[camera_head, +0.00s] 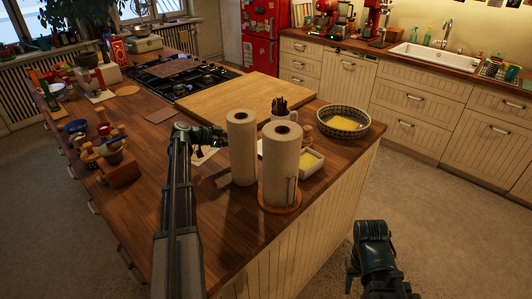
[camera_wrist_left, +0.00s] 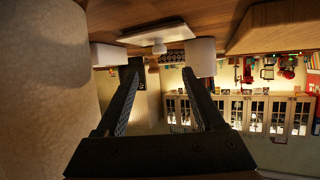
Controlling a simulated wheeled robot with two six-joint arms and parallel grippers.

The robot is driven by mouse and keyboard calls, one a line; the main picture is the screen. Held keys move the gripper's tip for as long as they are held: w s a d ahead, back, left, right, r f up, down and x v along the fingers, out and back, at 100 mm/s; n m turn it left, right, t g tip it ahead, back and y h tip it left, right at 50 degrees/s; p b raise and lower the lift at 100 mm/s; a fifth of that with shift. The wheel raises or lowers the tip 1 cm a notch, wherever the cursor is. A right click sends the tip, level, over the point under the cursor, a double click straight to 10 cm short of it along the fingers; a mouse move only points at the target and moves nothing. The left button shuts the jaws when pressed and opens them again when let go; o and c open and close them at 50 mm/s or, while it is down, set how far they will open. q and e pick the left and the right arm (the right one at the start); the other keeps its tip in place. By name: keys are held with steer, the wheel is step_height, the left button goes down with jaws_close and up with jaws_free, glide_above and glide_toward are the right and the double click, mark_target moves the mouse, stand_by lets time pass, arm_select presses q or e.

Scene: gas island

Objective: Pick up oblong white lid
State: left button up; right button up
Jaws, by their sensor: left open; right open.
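In the left wrist view the scene is upside down. An oblong white lid (camera_wrist_left: 153,33) with a small round knob shows there against the wooden counter, beyond my left fingertips. My left gripper (camera_wrist_left: 160,70) is open, its two fingers apart with nothing between them. In the head view my left arm reaches over the island, and its gripper is partly hidden near the paper towel rolls. I cannot clearly make out the lid in the head view. My right gripper (camera_head: 353,277) hangs beside the island over the floor, open, its fingers poorly seen.
Two paper towel rolls (camera_head: 280,165) (camera_head: 242,148) stand close to my left gripper. A white dish with yellow contents (camera_head: 312,164), a patterned bowl (camera_head: 343,132) and a pencil cup (camera_head: 283,115) are nearby. A large cutting board (camera_head: 225,98) lies behind. The front counter is largely clear.

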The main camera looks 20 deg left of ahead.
arm_select(q)
steer(key=b+x, duration=0.2)
steer(key=x, duration=0.4)
steer(key=shift+f, duration=0.15)
steer(key=shift+w+d+f, duration=0.1)
steer(key=shift+w+d, duration=0.15)
steer(key=b+x, duration=0.2)
steer(key=x, duration=0.3)
steer(key=shift+w+f, duration=0.1)
steer(key=shift+f, duration=0.05)
jaws_close()
